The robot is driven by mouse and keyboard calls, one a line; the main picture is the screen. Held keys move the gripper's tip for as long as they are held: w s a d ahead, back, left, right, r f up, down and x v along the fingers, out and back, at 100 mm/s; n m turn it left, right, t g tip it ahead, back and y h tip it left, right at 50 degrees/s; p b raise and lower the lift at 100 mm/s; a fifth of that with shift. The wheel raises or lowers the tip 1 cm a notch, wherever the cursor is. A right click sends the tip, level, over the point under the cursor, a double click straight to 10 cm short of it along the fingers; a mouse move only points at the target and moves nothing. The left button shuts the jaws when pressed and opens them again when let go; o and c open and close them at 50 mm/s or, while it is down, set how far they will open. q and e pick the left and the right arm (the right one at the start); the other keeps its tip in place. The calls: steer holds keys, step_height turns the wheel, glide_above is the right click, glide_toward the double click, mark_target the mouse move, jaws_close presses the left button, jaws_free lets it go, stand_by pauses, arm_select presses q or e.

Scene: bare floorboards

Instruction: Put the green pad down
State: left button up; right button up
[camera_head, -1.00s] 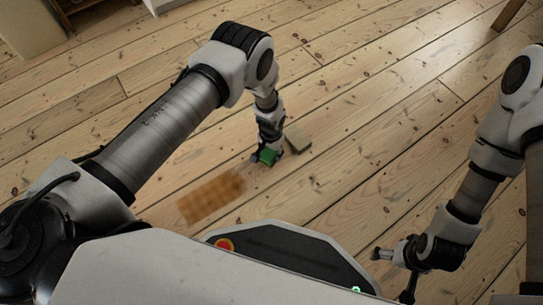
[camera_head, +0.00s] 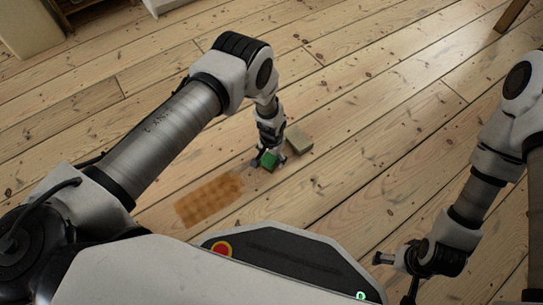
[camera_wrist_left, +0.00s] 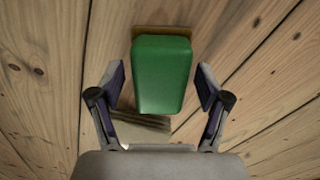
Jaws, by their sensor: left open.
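The green pad (camera_head: 269,159) is a small block with rounded edges, low at the floor below my left wrist. In the left wrist view the green pad (camera_wrist_left: 161,75) lies between the fingers of my left gripper (camera_wrist_left: 160,82), with a gap on each side. That gripper is open; it also shows in the head view (camera_head: 268,162). A thin tan strip (camera_wrist_left: 160,31) shows at the pad's far end; I cannot tell what it belongs to. My right gripper (camera_head: 391,279) is at the lower right with its fingers spread, empty.
A beige block (camera_head: 299,141) lies on the floor close to the right of the green pad; its layered edge shows in the left wrist view (camera_wrist_left: 143,120). A blurry orange-brown patch (camera_head: 210,199) lies to the left. The floorboards farther right are clear.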

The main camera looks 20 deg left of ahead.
mark_target(271, 156)
arm_select(q)
step_height(271, 156, up, 12)
steer(key=p, duration=0.6)
steer(key=shift+r+p, duration=0.15)
steer(key=shift+p, duration=0.25)
steer(key=s+a+r+n, duration=0.1)
steer(key=s+a+r, duration=0.1)
steer(key=s, duration=0.7)
steer(key=s+a+r+n, duration=0.1)
steer(key=s+a+r, duration=0.2)
steer(key=s, duration=0.6)
steer(key=s+a+r+n, duration=0.1)
steer(key=s+a, duration=0.3)
steer(key=s, duration=0.5)
steer(key=shift+a+r, duration=0.4)
steer(key=shift+r, duration=0.3)
